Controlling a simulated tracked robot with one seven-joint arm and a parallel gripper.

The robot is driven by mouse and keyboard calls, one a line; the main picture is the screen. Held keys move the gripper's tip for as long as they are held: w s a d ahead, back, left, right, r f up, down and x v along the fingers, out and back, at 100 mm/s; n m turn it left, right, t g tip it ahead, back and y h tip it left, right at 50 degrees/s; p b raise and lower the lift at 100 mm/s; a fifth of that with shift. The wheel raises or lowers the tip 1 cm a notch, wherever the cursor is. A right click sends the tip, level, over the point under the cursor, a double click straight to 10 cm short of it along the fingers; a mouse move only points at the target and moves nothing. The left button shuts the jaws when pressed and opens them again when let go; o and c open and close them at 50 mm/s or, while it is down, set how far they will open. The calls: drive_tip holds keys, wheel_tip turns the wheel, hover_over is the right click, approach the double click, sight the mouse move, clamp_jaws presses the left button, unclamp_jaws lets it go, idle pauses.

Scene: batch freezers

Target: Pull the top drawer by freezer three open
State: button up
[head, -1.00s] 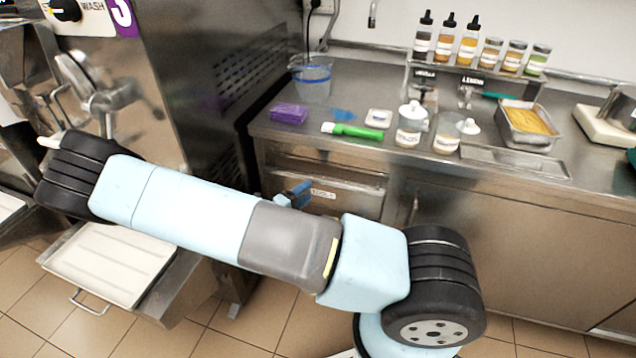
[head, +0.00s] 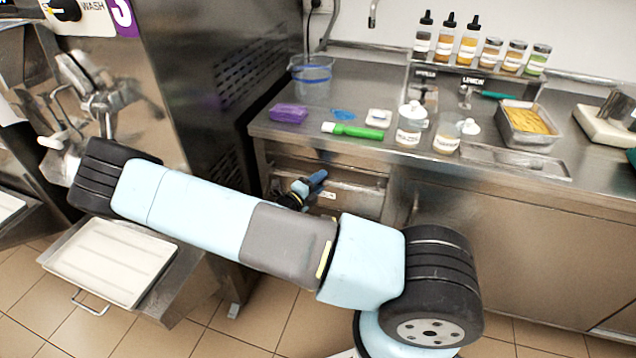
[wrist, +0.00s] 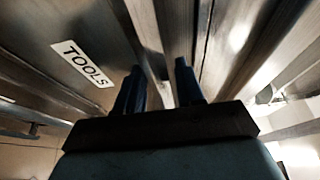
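The top drawer (head: 350,172) is in the steel counter cabinet just right of freezer three (head: 165,90). It looks shut. A label reading TOOLS (wrist: 82,63) is on the steel front in the wrist view. My gripper (head: 318,178) is in front of the drawer front, partly hidden behind my arm. In the wrist view, the two blue fingers of my gripper (wrist: 158,83) stand apart and point at the steel front. A steel bar or edge (wrist: 150,40) runs between and beyond them. I cannot tell whether they touch it.
A white tray (head: 110,262) is low at the left. Tiled floor (head: 250,325) shows below the cabinet.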

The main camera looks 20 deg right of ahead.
clamp_jaws()
drive_tip(key=shift+s+a+f, duration=0.1)
drive_tip(key=shift+s+a, duration=0.05)
drive_tip(key=shift+a, duration=0.1)
